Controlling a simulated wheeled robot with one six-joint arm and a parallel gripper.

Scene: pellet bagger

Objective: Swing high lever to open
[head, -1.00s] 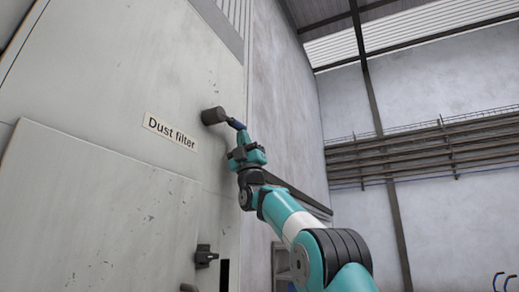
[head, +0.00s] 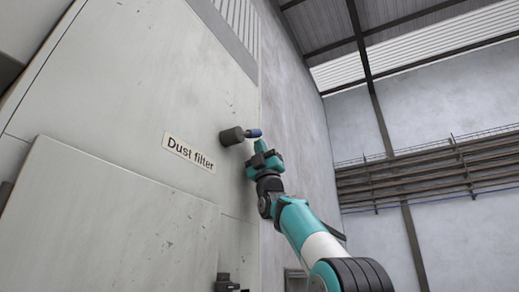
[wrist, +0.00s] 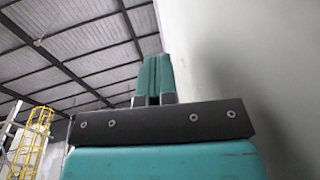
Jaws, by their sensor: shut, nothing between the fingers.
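The high lever has a dark round hub (head: 231,136) on the pale panel, beside the "Dust filter" label (head: 188,153). Its short blue handle (head: 254,133) points right and slightly up in the head view. My gripper (head: 260,146) is just below the handle, fingertips up. I cannot tell whether they touch it. In the wrist view the teal fingers (wrist: 153,78) are together with nothing between them. The lever does not show in the wrist view.
A raised panel (head: 110,225) covers the lower left of the cabinet. A yellow caged ladder (wrist: 35,135) stands far left there.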

